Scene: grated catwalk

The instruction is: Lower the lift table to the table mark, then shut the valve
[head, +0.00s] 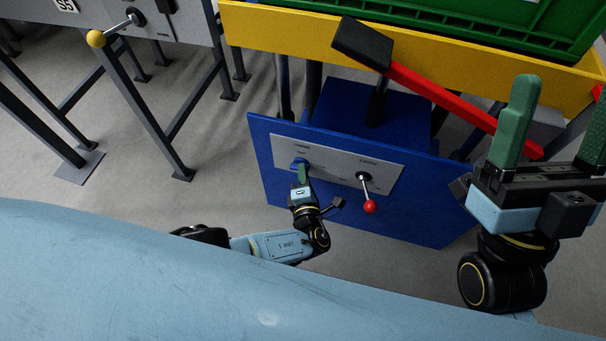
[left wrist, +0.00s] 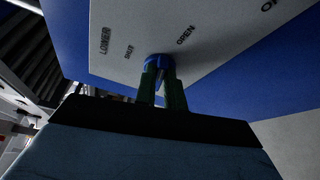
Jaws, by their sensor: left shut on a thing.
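The lift table has a yellow platform (head: 280,35) above a blue body (head: 275,190). A grey panel (head: 335,165) on its front carries a blue valve knob (head: 298,163). My left gripper (head: 303,174) is shut on this knob. In the left wrist view the blue knob (left wrist: 158,62) sits between the green fingers, with the words LOWER, SHUT and OPEN around it. The fingers hide part of the knob, and I cannot tell its setting. My right gripper (head: 560,115) is open and empty at the right. I cannot make out the table mark.
A green crate (head: 470,25) stands on the platform. A red bar (head: 440,95) with a black end block crosses in front of it. A red-balled lever (head: 369,206) is right of the valve. A grey bench (head: 160,25) with a yellow-balled lever stands left. Grey floor lies between.

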